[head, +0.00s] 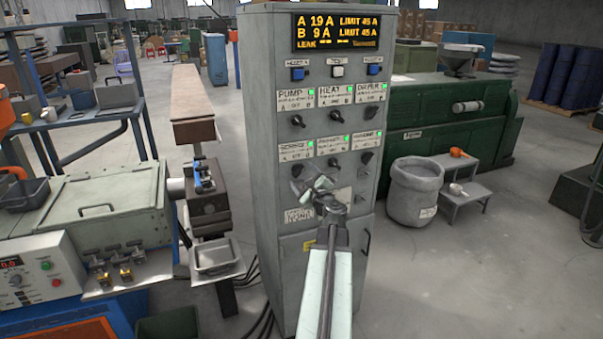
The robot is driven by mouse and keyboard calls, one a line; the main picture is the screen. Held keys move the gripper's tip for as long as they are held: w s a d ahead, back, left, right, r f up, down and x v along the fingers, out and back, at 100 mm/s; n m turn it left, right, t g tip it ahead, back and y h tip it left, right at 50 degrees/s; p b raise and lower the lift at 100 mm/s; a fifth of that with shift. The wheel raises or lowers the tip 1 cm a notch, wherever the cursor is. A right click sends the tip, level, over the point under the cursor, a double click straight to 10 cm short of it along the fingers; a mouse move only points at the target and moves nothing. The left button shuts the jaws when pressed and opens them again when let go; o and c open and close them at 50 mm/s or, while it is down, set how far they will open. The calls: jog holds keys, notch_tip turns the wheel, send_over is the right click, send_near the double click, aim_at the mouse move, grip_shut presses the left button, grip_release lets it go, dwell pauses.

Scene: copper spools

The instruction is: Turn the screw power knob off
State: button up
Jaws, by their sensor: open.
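The grey control cabinet (260,200) stands upright in the middle of the head view. Its lower row of labelled knobs has a left label (297,147) that seems to read SCREW, with a lit green lamp at its corner. The screw power knob (297,170) is a small dark knob under that label. Its pointing direction is too small to read. My gripper (311,186) is open in front of the panel, just below and right of this knob. I cannot tell whether it touches the panel. Nothing shows between the fingers.
Other dark knobs, such as the pump knob (298,120) and the lower middle knob (334,162), sit close by. A lit display (336,32) tops the cabinet. A grey bin (415,192) and a step stool (465,197) stand to the right. Open floor lies at the lower right.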

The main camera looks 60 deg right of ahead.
aim_at(298, 171)
jog(key=x, duration=0.3)
jog(key=shift+a, duration=0.1)
jog(key=shift+c, duration=0.3)
